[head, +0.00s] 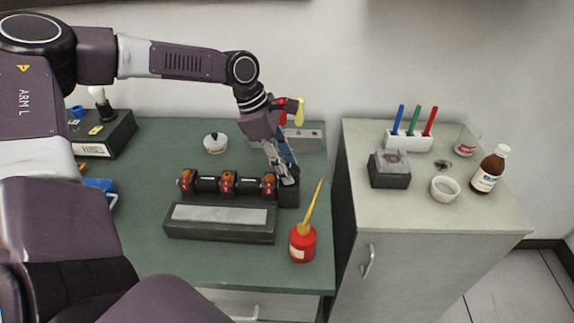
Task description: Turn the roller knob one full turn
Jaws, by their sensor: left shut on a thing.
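The roller device (220,218) stands on the green bench top, a dark box with a pale plate on its front and a dark roller shaft (207,184) with red-orange collars behind it. A dark knob (288,194) sits at the right end of the shaft. My left gripper (290,178) reaches down from above and is shut on the knob at its upper part. The fingers cover part of the knob, so its turn angle cannot be read. My right gripper is not in view.
A red oil can (302,244) with a tall yellow spout stands close in front, right of the knob. A white lidded pot (215,143) is behind the rollers. The right cabinet (440,215) holds a pen stand (409,141), a white bowl (445,188) and a brown bottle (488,173).

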